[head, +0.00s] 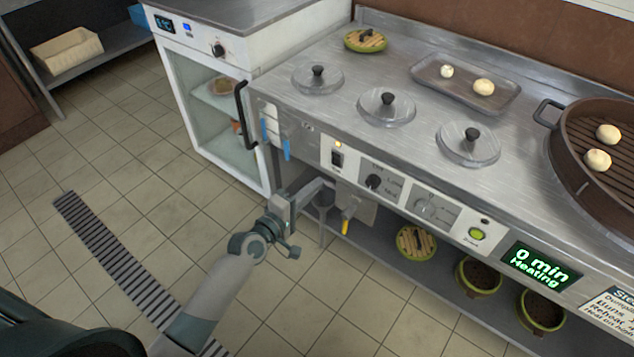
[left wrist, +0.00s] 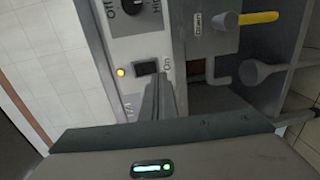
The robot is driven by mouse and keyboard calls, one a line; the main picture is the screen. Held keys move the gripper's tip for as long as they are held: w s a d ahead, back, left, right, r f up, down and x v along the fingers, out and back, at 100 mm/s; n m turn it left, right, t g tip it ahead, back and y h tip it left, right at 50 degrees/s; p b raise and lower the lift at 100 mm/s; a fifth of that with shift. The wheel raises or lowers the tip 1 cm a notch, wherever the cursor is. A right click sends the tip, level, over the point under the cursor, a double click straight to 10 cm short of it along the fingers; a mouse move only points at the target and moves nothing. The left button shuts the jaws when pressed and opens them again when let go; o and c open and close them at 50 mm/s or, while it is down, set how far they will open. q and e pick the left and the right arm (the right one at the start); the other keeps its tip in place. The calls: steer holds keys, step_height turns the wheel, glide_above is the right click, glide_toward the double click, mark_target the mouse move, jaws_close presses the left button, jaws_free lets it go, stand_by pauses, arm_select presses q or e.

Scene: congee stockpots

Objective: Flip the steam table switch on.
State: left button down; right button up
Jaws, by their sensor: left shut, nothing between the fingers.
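The steam table (head: 345,100) is a long steel counter with a control panel on its front. A small black rocker switch (head: 337,159) sits at the panel's left end under a lit amber lamp (head: 338,145). The switch (left wrist: 146,68) and lamp (left wrist: 120,72) also show in the left wrist view. My left gripper (head: 326,184) is shut and empty, just below the switch in the head view. In the left wrist view its fingertips (left wrist: 158,78) are right by the switch; I cannot tell whether they touch it. My right gripper is not in view.
A black knob (head: 374,182) and a dial (head: 430,207) sit right of the switch. A green display (head: 541,266) reads "0 min Heating". A yellow-handled valve (head: 347,221) hangs below the panel. A black handle (head: 243,112) juts out at left. The tiled floor in front is clear.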

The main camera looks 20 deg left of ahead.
arm_select(q)
steer(key=v, duration=0.7)
steer(key=shift+s+f, duration=0.25)
steer(key=shift+f, duration=0.45)
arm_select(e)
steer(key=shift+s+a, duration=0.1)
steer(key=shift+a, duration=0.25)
arm_select(q)
steer(key=shift+a, duration=0.1)
